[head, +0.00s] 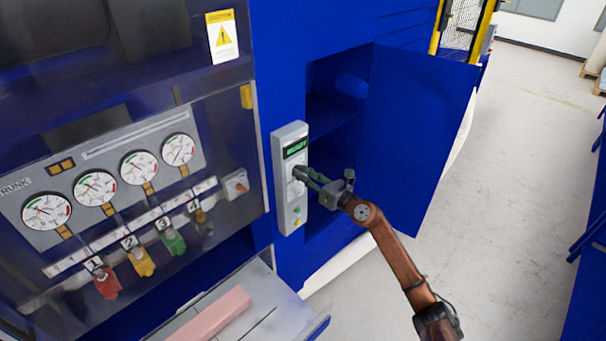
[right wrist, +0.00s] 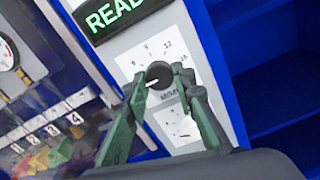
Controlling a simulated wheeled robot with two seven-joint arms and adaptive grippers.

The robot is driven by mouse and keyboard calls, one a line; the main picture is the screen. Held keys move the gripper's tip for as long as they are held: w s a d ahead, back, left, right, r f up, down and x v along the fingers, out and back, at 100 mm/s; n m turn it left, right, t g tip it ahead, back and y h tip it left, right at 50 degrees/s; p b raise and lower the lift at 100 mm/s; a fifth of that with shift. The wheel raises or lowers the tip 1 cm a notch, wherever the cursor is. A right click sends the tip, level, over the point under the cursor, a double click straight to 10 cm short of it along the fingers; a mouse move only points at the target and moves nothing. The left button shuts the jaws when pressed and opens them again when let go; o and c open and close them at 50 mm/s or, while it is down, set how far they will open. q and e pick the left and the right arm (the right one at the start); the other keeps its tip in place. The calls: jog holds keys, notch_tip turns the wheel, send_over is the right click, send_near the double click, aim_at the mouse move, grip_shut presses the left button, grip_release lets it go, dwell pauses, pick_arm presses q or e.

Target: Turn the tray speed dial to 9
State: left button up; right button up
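The grey control panel (head: 290,178) is fixed to the blue machine, with a lit green display (head: 295,147) at its top. In the right wrist view, a round black dial knob (right wrist: 158,74) sits on a white scale with numbers including 9 and 12. Its white pointer line points to the lower left, away from the 9. My right gripper (right wrist: 160,78) has one finger on each side of this knob and appears closed on it. In the head view my right gripper (head: 299,174) covers the knob. My left gripper is out of view.
A second white dial (right wrist: 186,127) sits below on the panel. An open blue door (head: 425,135) stands right of my gripper. Left are round gauges (head: 140,168) and coloured tagged valves (head: 140,261). A tray with a pink block (head: 215,312) is below. Floor at the right is clear.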

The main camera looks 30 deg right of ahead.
jog(key=c, duration=0.5)
jog(key=shift+a, duration=0.15)
grip_shut()
jog(key=m+p, duration=1.5)
jog(key=m, duration=0.2)
jog(key=shift+r+m, duration=0.15)
jog(key=shift+m, duration=0.15)
